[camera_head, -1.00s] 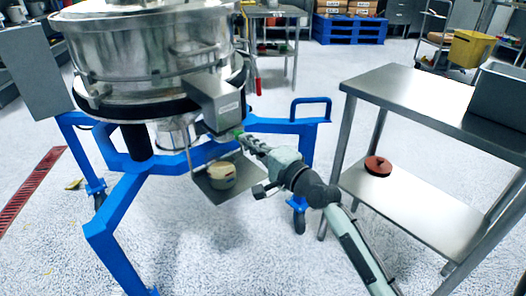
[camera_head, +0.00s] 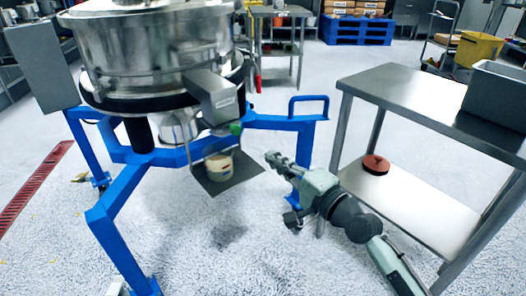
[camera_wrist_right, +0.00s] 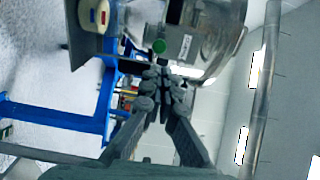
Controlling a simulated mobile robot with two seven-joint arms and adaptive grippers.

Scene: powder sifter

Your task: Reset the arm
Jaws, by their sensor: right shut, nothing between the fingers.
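My right gripper (camera_head: 272,158) is in the middle of the head view, to the right of the powder sifter (camera_head: 150,60) and apart from it. Its fingers are closed together and empty; they also show closed in the right wrist view (camera_wrist_right: 164,75). The sifter is a large steel drum on a blue frame. A green knob (camera_head: 236,128) is on its outlet box, left of and above my fingertips. A pale container (camera_head: 219,168) stands on the dark plate (camera_head: 240,182) under the outlet. My left gripper does not show.
A steel table (camera_head: 400,95) stands at the right, with a grey bin (camera_head: 495,95) on top and a red-brown round lid (camera_head: 376,165) on its lower shelf. The blue frame's leg (camera_head: 115,225) spreads forward at the left. Floor in front is clear.

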